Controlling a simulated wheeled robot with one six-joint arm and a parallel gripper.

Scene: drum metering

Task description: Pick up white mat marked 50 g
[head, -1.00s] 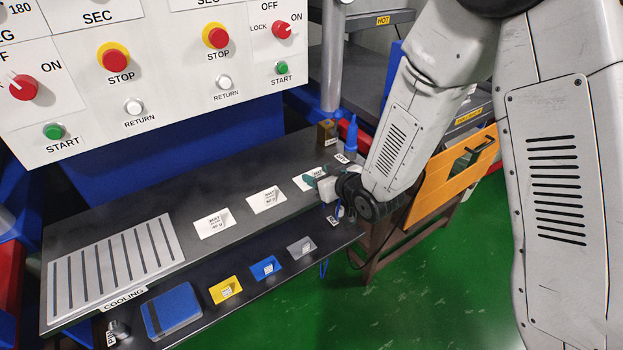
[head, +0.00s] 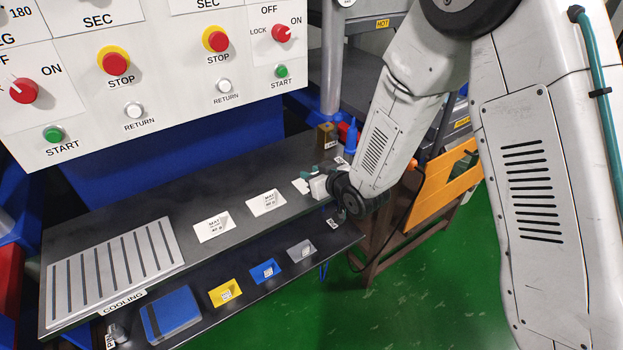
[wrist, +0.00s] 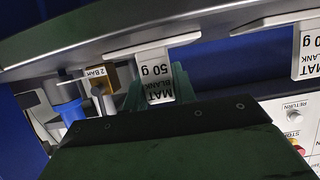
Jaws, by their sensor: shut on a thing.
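The white mat marked 50 g (wrist: 155,72) is between the green fingers of my gripper (wrist: 152,92) in the wrist view, its printed face towards the camera and upside down. In the head view a white piece of the mat (head: 299,186) shows at the right part of the dark shelf, just left of my gripper (head: 309,178). The gripper covers the rest of it. My gripper is shut on the mat. I cannot tell whether the mat still touches the shelf.
Two more white mats (head: 212,226) (head: 266,202) lie to the left on the shelf. A brass block (head: 326,135) and a blue bottle-like object (head: 351,137) stand behind the gripper. Yellow, blue and grey cards lie on the lower ledge. An orange panel (head: 440,190) stands at right.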

